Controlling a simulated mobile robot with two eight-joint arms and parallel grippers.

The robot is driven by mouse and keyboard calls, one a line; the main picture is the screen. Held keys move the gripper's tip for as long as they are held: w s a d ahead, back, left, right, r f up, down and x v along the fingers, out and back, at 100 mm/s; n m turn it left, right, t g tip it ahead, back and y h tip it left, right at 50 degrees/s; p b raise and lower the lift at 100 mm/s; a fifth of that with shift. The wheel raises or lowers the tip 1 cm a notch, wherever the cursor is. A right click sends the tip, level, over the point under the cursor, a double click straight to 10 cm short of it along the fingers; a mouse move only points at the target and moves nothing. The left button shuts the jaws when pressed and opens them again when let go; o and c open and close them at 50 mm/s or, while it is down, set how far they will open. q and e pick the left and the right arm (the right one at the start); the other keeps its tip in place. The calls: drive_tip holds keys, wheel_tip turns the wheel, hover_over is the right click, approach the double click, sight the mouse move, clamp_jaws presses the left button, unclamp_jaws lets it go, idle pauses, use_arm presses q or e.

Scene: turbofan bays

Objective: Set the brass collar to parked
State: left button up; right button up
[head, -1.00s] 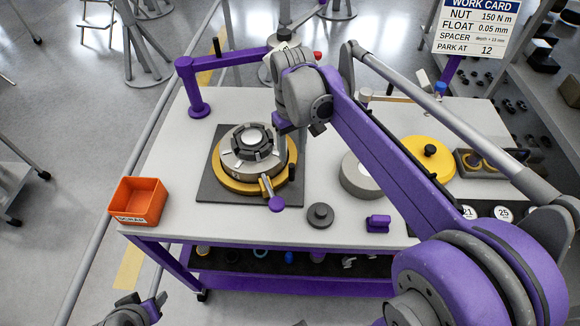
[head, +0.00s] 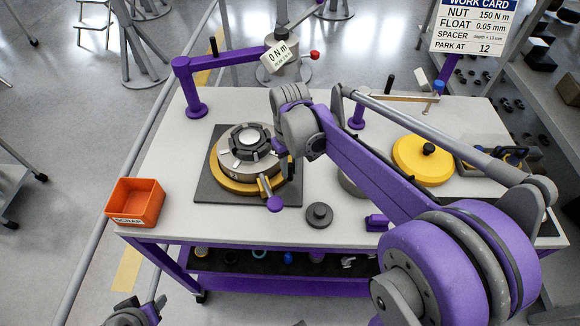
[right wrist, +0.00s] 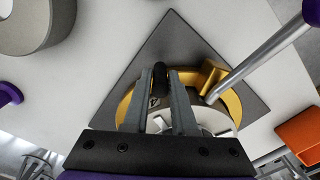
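The brass collar (head: 232,187) is a gold ring around the grey fan hub (head: 248,141), on a dark square plate on the bench. A silver lever (head: 267,189) with a purple knob sticks out of a brass block at its front right. In the right wrist view the collar (right wrist: 232,104) lies beneath my right gripper (right wrist: 160,75). Its two fingers are parted, with a black upright peg (right wrist: 159,80) between them; a narrow gap seems to show on each side. In the head view its fingertips are hidden behind the wrist. My left gripper (head: 150,312) shows only partly at the bottom left.
The work card (head: 470,27) reads PARK AT 12. An orange scrap bin (head: 135,201) stands at the bench's left corner. A purple post arm (head: 190,85) with a 0 N m display stands behind the collar. A grey puck (head: 319,215) and yellow disc (head: 422,160) lie right.

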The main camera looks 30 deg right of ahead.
clamp_jaws()
idle(1.1)
